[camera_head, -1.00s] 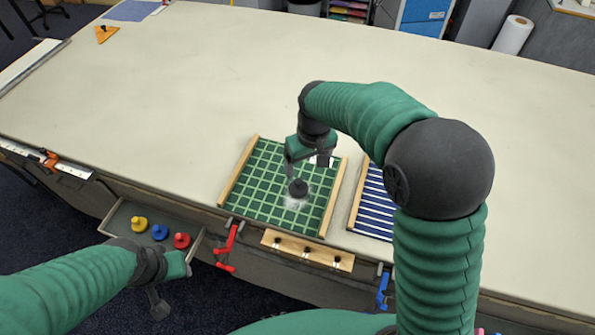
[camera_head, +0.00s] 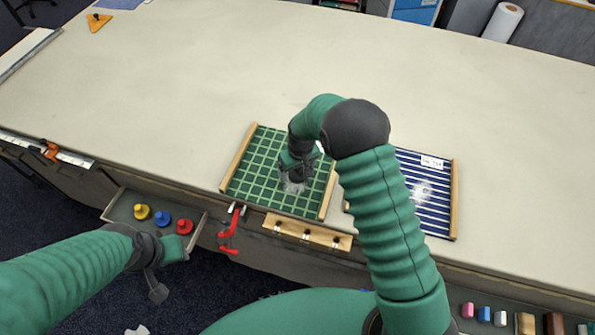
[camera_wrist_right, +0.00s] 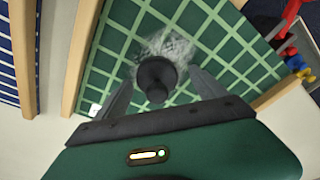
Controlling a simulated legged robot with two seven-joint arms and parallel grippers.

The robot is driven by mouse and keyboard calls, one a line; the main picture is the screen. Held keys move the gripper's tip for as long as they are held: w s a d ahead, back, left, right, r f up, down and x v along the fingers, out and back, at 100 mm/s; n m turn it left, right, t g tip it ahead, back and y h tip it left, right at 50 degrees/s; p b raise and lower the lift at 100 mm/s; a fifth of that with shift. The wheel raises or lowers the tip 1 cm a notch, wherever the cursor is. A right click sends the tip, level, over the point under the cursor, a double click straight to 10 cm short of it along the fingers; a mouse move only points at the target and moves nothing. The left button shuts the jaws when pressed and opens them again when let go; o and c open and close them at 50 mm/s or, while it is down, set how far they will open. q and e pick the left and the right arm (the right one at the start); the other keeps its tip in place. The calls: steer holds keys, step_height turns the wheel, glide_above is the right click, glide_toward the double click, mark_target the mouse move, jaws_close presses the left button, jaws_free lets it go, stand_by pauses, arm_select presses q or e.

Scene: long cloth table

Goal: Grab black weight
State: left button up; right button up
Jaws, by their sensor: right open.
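The black weight (camera_wrist_right: 157,74) is a round dark piece with a knob. It stands on the green checked board (camera_head: 246,178), beside a pale scuffed patch. My right gripper (camera_head: 293,180) is low over that board and hides most of the weight in the head view. In the right wrist view its two fingers are apart, one on each side of the weight; I cannot tell if they touch it. My left gripper (camera_head: 158,285) hangs in front of the table edge, near the drawer, and its jaw state is unclear.
A blue striped board (camera_head: 432,205) lies to the right. An open drawer (camera_head: 122,207) holds a yellow (camera_head: 141,212), a blue (camera_head: 162,218) and a red weight (camera_head: 184,227). A red clamp (camera_head: 231,228) and a wooden strip (camera_head: 325,238) sit at the front edge.

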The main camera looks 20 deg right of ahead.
steer(key=shift+w+a+f, duration=0.1)
steer(key=shift+a+f, duration=0.05)
steer(key=shift+a, duration=0.05)
steer(key=shift+d, duration=0.55)
steer(key=c, duration=0.6)
steer(key=shift+d, duration=0.15)
steer(key=c, duration=0.5)
steer(key=shift+a, duration=0.35)
jaws_close()
steer(key=shift+a, duration=0.1)
